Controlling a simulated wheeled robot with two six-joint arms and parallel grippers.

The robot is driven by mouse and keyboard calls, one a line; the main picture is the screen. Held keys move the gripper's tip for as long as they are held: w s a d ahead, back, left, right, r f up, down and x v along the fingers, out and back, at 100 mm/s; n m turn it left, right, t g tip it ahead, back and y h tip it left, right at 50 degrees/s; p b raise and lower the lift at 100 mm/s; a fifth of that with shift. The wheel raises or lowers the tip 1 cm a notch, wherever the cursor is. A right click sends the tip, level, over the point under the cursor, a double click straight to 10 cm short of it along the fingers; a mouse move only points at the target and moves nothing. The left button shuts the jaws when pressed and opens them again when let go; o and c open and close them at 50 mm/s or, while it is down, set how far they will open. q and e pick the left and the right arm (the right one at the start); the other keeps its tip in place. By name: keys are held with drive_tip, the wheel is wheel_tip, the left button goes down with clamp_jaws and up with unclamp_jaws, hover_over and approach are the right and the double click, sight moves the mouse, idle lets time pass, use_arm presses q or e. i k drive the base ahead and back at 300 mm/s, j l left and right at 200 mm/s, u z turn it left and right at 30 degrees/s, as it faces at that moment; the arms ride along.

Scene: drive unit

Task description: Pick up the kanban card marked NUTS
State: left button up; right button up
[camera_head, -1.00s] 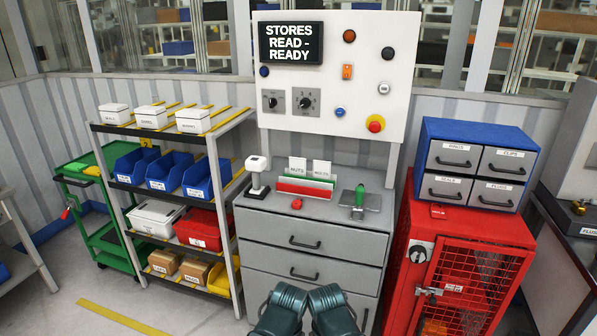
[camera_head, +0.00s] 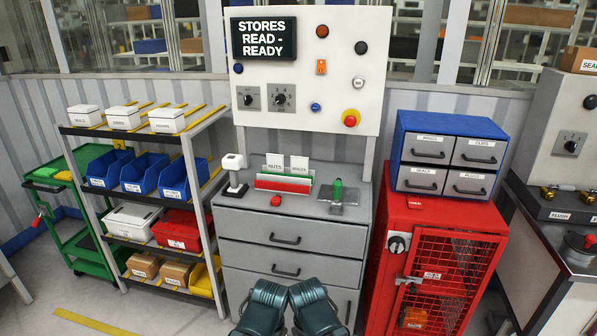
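The white card marked NUTS (camera_head: 275,164) stands upright at the back left of a small card rack (camera_head: 283,184) with red, white and green strips. A second white card (camera_head: 299,165) stands just to its right; its lettering is too small to read surely. The rack sits on top of the grey drawer cabinet (camera_head: 255,214). The lower part of the NUTS card is hidden by the rack. Two dark teal parts of my arms show at the bottom centre, in front of the cabinet and well apart from the card. No gripper fingers show.
A white scanner-like device on a stand (camera_head: 234,175) is left of the rack. A red button (camera_head: 276,200) is in front, and a green-handled tool (camera_head: 338,192) is right. A shelf of bins (camera_head: 195,150) stands left; a red mesh cabinet (camera_head: 440,225) stands right.

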sight(275, 162)
drive_tip(key=z, duration=0.5)
drive_tip(key=i+j+z, duration=0.1)
drive_tip(key=j+z, duration=0.15)
drive_tip(key=z, duration=0.2)
drive_tip(key=j+z, duration=0.25)
drive_tip(key=z, duration=0.25)
drive_tip(key=j+z, duration=0.3)
drive_tip(key=z, duration=0.15)
drive_tip(key=j+z, duration=0.3)
drive_tip(key=z, duration=0.2)
drive_tip(key=k+j+z, duration=0.25)
drive_tip(key=j, duration=0.4)
drive_tip(key=k+j+z, duration=0.2)
drive_tip(key=k+j, duration=0.15)
drive_tip(key=j, duration=0.3)
drive_tip(key=k+j+z, duration=0.25)
drive_tip(key=k+j, duration=0.15)
drive_tip(key=j, duration=0.15)
drive_tip(key=k+j+z, duration=0.25)
drive_tip(key=k+j, duration=1.1)
drive_tip(key=j, duration=0.15)
drive_tip(key=u, duration=0.05)
